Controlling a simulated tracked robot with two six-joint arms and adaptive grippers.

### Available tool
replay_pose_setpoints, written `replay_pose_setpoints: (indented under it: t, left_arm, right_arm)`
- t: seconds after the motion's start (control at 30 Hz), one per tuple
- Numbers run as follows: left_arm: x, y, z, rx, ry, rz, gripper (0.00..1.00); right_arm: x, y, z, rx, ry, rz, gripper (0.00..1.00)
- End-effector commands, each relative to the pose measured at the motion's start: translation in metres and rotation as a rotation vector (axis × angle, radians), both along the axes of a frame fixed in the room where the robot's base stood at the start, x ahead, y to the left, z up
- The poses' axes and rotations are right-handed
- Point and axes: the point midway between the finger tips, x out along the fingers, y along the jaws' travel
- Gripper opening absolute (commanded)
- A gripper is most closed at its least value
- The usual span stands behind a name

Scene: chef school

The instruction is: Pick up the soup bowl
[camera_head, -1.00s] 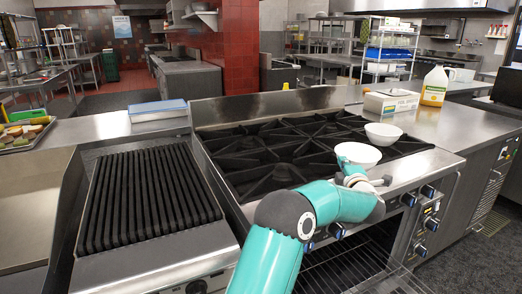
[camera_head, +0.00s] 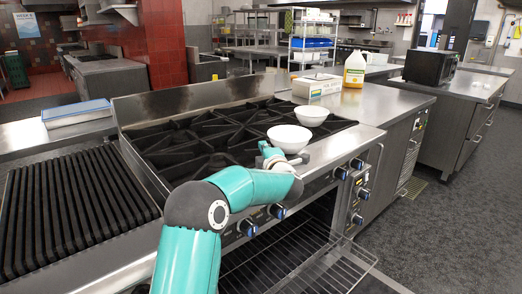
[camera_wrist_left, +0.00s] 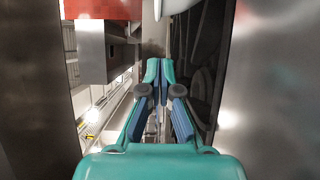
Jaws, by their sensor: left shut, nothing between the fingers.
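Two white bowls stand on the stove's right side in the head view. The nearer bowl (camera_head: 289,138) is near the stove's front edge, and the farther bowl (camera_head: 310,115) is just behind it. I cannot tell which is the soup bowl. My left gripper (camera_head: 267,152) is at the near bowl's lower left side, and I cannot tell if it touches it. In the left wrist view, its fingertips (camera_wrist_left: 152,70) are together with nothing between them. A pale shape at that view's top edge is cut off. My right gripper is not in view.
The black stove grates (camera_head: 200,140) lie left of the bowls. A white box (camera_head: 317,87) and a yellow jug (camera_head: 354,70) stand on the steel counter behind. The counter (camera_head: 385,98) right of the bowls is clear. An oven rack (camera_head: 290,262) sticks out below.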

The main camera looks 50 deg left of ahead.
Motion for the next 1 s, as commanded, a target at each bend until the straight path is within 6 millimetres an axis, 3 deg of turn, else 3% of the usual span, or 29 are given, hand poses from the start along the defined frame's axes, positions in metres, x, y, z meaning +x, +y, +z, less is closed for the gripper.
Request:
replay_pose_setpoints:
  t: [0.2,0.4,0.8,1.0]
  left_arm:
    - [-0.017,-0.047,0.0,0.0,0.0,-0.007,0.0]
    - [-0.029,-0.071,0.001,0.001,-0.001,-0.006,0.0]
    - [-0.032,-0.078,0.001,0.001,0.0,-0.003,0.0]
    - [-0.032,-0.078,0.011,0.001,0.0,-0.003,0.33]
  right_arm:
    - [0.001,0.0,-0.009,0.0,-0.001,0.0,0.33]
    - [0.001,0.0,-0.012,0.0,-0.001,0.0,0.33]
    - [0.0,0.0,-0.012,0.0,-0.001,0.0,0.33]
    - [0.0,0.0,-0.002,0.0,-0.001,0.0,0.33]
